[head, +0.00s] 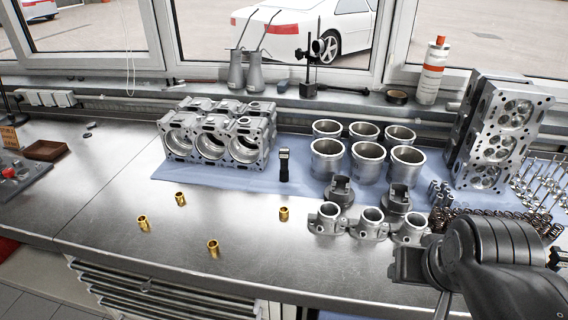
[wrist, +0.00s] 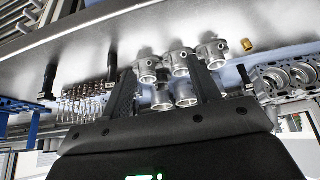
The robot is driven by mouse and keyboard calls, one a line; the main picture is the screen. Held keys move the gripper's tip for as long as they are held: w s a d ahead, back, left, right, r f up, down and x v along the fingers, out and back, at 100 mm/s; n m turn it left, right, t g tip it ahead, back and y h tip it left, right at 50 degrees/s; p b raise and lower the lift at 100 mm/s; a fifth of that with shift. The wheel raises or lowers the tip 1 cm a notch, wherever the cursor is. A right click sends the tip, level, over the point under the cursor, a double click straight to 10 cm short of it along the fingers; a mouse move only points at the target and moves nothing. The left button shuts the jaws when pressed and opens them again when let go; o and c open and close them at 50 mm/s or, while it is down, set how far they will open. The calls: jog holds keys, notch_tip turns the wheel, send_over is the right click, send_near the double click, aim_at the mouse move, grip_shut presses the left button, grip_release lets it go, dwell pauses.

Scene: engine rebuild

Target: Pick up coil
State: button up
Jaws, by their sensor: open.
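A slim black upright part that looks like an ignition coil (head: 284,165) stands on the blue mat, between the engine block and the metal cylinders. It probably also shows in the wrist view, beside the block (wrist: 243,76). Two similar black upright parts stand at the left of the wrist view, one nearer the middle (wrist: 112,62) and one farther left (wrist: 49,80). My gripper (wrist: 163,72) is open and empty, its two dark fingers apart, with silver housings in view between and beyond them. In the head view my arm covers the right front of the bench.
The engine block (head: 218,137), metal cylinders (head: 327,158), silver housings (head: 371,222) and cylinder head (head: 497,130) crowd the back and right. Springs (head: 490,226) and valves stand at far right. Several brass bushings (head: 213,248) lie front left, with bare bench around them.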

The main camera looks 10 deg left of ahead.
jog(key=w+a+r, duration=0.3)
jog(key=w+r, duration=0.3)
jog(key=w, duration=0.5)
jog(key=n+g, duration=0.1)
send_over(284, 150)
jog(key=s, duration=0.4)
notch_tip(284, 150, down, 8)
jog(key=shift+y, duration=0.3)
jog(key=x, duration=1)
jog(key=shift+w+d, duration=0.25)
jog(key=shift+r, duration=0.1)
jog(key=shift+c, duration=0.5)
jog(key=c, duration=1)
